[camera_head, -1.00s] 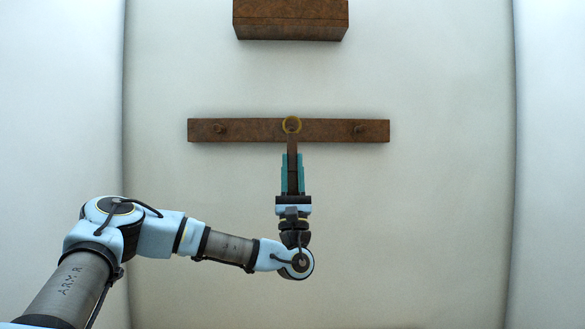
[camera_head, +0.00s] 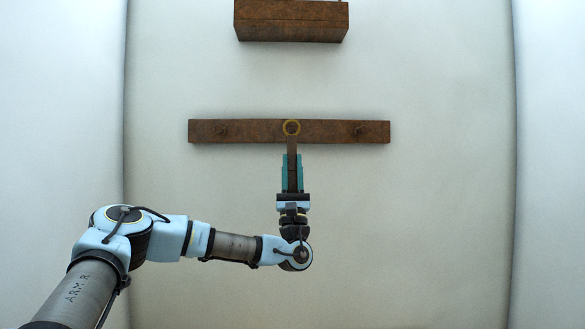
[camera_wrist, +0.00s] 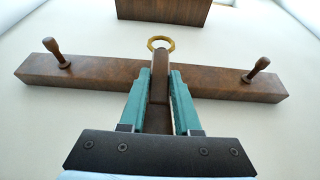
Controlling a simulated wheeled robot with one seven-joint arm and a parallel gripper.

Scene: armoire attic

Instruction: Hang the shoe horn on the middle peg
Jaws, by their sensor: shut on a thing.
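The shoe horn (camera_head: 292,145) is a narrow brown strip with a yellow ring (camera_head: 292,127) at its top end. My gripper (camera_head: 291,160) is shut on the strip and holds it upright, ring up. In the head view the ring overlaps the middle of the wooden peg rail (camera_head: 255,131). In the wrist view the shoe horn (camera_wrist: 160,82) stands between the teal fingers (camera_wrist: 160,95), and the ring (camera_wrist: 161,43) shows above the rail. The middle peg is not clearly visible; the shoe horn covers that spot. I cannot tell whether the ring is around the peg.
The left peg (camera_wrist: 56,52) and right peg (camera_wrist: 256,70) stick out from the rail and are bare. A brown wooden box (camera_head: 291,22) is on the wall above the rail. The pale wall around the rail is clear.

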